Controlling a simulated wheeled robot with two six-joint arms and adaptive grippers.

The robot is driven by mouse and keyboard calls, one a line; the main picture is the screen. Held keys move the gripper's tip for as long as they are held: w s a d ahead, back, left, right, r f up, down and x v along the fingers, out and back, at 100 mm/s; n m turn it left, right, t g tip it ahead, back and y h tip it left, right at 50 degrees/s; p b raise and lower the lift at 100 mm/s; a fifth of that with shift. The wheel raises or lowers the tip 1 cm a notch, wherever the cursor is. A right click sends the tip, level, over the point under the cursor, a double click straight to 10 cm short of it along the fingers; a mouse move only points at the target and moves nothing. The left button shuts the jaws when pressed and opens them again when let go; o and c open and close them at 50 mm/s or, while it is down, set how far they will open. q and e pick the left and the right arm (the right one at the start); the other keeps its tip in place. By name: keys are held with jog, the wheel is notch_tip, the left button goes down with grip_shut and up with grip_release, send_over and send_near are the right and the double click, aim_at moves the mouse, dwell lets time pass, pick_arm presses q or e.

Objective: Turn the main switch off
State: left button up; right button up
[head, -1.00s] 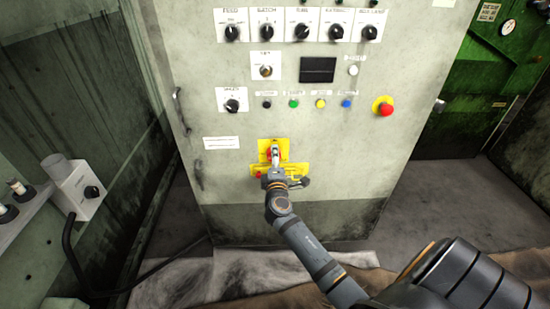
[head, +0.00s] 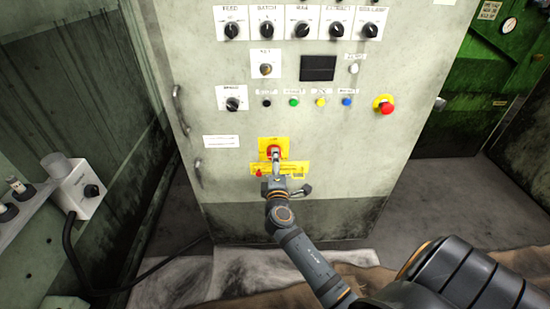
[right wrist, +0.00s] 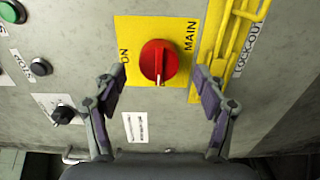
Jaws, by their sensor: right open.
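The main switch is a red rotary knob (right wrist: 158,62) on a yellow plate (right wrist: 180,35) marked MAIN and ON. Its white pointer line faces the bottom of the right wrist view. In the head view the red knob (head: 273,151) sits low on the cabinet front, partly covered by my gripper. My right gripper (right wrist: 160,88) is open and empty. Its fingers stand one on each side of the knob, with gaps, and appear short of it. The right gripper (head: 276,164) also shows in the head view. My left gripper is in neither view.
A yellow lockout bar (right wrist: 232,40) lies close beside the right finger. The grey cabinet (head: 330,170) carries several black knobs and coloured buttons above, and a red emergency stop (head: 386,106). A grey box (head: 77,189) with a cable stands at left.

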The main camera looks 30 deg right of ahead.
jog(key=v, duration=0.8)
jog(key=shift+s, duration=0.2)
jog(key=s+a+f+m+g+y, duration=0.1)
jog(key=s+f+m+g+y, duration=0.35)
jog(key=f, duration=0.95)
jog(key=s+f+m+g+y, duration=0.1)
jog(key=s+f+m+g, duration=0.35)
jog(key=s+f, duration=0.65)
jog(key=s+a+f+m+g+y, duration=0.2)
jog(key=s+a+f+g+y, duration=0.25)
jog(key=s+f, duration=0.4)
pick_arm(q)
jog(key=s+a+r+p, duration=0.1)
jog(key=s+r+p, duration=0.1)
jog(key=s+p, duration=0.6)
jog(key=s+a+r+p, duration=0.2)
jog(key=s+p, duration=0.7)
jog(key=p, duration=0.7)
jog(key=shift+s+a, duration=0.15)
pick_arm(e)
jog(key=s+d+r+h, duration=0.1)
jog(key=s+d+r, duration=0.1)
jog(key=s, duration=1.3)
jog(key=shift+d+r, duration=0.25)
jog(key=shift+r, duration=0.25)
